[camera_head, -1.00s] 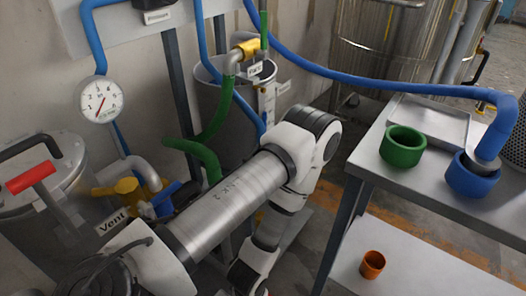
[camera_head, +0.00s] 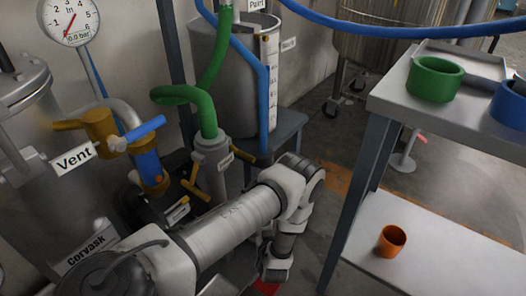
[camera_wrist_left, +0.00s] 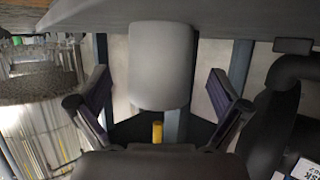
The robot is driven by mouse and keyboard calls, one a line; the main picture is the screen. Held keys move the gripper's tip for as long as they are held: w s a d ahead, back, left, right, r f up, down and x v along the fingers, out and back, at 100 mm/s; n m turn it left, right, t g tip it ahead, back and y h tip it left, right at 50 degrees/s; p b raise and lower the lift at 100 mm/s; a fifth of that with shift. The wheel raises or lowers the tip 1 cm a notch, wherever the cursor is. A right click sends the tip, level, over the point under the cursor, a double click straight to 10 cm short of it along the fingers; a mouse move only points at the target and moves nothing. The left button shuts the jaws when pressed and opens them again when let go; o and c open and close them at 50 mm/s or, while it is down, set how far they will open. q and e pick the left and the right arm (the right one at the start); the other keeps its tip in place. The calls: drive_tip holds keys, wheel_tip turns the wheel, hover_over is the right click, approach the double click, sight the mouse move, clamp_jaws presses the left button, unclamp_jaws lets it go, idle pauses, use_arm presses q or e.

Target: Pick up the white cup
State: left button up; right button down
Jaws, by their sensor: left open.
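A pale grey-white, smooth, rounded thing (camera_wrist_left: 160,65), which looks like the white cup, is in the middle of the left wrist view, against a grey surface along the top edge. My left gripper (camera_wrist_left: 158,103) is open, with one dark finger on each side of it and a clear gap on both sides. The fingers do not appear to touch it. In the head view my left arm reaches down at the lower middle; its fingers cannot be made out there. I cannot find a white cup in the head view. My right gripper is not in view.
A table with a lower shelf (camera_head: 440,258) stands at the right. It bears a green cup (camera_head: 434,90) and a blue cup (camera_head: 510,105) on top, an orange cup (camera_head: 391,240) below. Valves, a green hose (camera_head: 184,95) and a grey tank (camera_head: 225,75) crowd the left and back.

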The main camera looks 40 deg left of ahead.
use_arm(q)
drive_tip(key=shift+w+a+f, duration=0.25)
drive_tip(key=shift+w+a, duration=0.05)
drive_tip(key=shift+a, duration=0.05)
drive_tip(key=shift+r, duration=0.15)
drive_tip(key=c, duration=1.3)
drive_tip(key=shift+c, duration=0.2)
